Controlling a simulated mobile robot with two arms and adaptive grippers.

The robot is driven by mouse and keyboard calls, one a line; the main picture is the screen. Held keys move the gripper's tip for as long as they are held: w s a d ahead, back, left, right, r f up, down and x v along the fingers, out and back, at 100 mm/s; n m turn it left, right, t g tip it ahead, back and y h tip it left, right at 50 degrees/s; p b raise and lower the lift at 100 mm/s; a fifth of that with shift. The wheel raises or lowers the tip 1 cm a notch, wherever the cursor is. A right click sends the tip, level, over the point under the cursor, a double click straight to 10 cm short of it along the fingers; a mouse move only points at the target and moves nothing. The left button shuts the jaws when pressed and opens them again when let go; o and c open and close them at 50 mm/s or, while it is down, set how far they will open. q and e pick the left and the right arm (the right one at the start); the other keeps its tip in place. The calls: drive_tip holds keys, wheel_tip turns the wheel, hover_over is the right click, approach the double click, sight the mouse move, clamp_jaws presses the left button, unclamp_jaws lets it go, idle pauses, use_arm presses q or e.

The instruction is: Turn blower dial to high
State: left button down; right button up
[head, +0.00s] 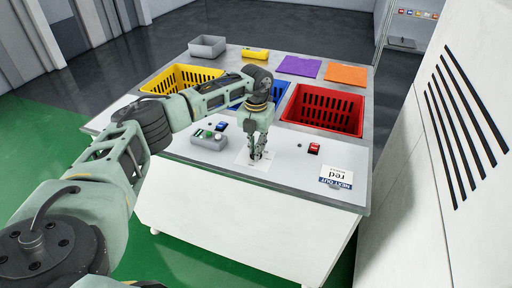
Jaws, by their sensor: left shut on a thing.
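My left gripper (257,156) points down at the front part of the table top, over a pale square plate (242,158). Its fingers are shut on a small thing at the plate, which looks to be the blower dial. The fingers cover the dial almost wholly, so I cannot read its setting. My left arm reaches in from the left across the table. My right gripper is not in view.
A grey control box (209,139) with buttons is left of the gripper, and a red switch (314,148) is right. Yellow (180,77), blue and red (323,109) crates sit behind. A white vented cabinet (440,170) rises at right.

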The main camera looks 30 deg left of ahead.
use_arm(q)
drive_tip(key=c, duration=1.8)
unclamp_jaws()
drive_tip(key=shift+r, duration=0.1)
wheel_tip(320, 180, up, 12)
